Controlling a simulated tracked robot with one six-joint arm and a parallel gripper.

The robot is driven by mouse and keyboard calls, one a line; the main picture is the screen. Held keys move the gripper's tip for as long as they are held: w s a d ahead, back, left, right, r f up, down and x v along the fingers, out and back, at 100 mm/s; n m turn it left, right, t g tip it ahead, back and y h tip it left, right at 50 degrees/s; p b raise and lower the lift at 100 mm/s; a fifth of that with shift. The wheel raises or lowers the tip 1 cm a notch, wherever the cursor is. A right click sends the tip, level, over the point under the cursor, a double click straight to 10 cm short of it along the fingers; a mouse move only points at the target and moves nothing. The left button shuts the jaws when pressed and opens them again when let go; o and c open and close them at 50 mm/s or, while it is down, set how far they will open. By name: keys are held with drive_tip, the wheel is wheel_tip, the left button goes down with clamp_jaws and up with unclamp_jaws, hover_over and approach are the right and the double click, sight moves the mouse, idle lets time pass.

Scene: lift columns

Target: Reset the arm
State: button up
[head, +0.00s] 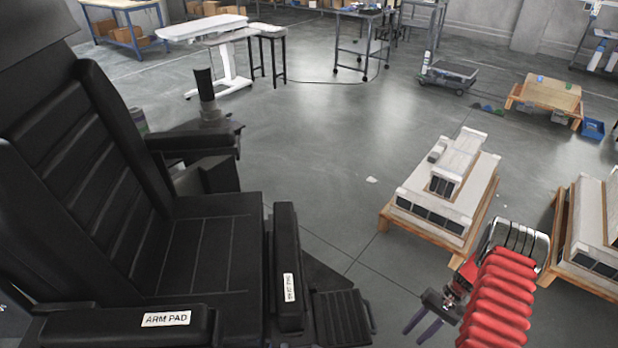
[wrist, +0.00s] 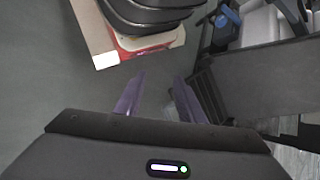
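My arm with its red ribbed sleeve comes in at the lower right of the head view. My gripper (head: 424,326) is at the end of it, low over the grey floor, in front of a wooden pallet. In the wrist view my gripper (wrist: 158,98) shows two purple fingers spread apart. No object shows between them, only floor and dark shapes beyond. The gripper is open and empty.
A large black seat (head: 216,246) with padded armrests fills the left of the head view. A pallet with pale boxes (head: 430,228) stands beyond the gripper, and another loaded pallet (head: 575,278) is at the right.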

drive_tip(key=a+r+t+h, duration=0.1)
drive_tip(key=a+r+h, duration=0.15)
drive_tip(key=r, duration=1.15)
drive_tip(key=a+r+h, duration=0.2)
drive_tip(key=a+r, duration=0.1)
drive_tip(key=r, duration=1.2)
drive_tip(key=s+a+r+n+t, duration=0.1)
drive_tip(key=s+a+r, duration=0.3)
drive_tip(key=r, duration=0.4)
drive_tip(key=s+a+r+n+t+h, duration=0.1)
drive_tip(key=s+a+r+t, duration=0.3)
drive_tip(key=r, duration=0.5)
drive_tip(key=s+a+r+n+t+h, duration=0.1)
drive_tip(key=s+a+r+n+t, duration=0.1)
drive_tip(key=s+a+r, duration=0.3)
wheel_tip(320, 180, up, 4)
drive_tip(key=shift+s+a+r+n+t, duration=0.25)
drive_tip(key=shift+a+n+t, duration=0.15)
drive_tip(key=shift+a+t, duration=0.5)
drive_tip(key=shift+a+h, duration=0.2)
drive_tip(key=shift+h, duration=0.05)
drive_tip(key=shift+c, duration=0.6)
drive_tip(key=shift+a, duration=0.1)
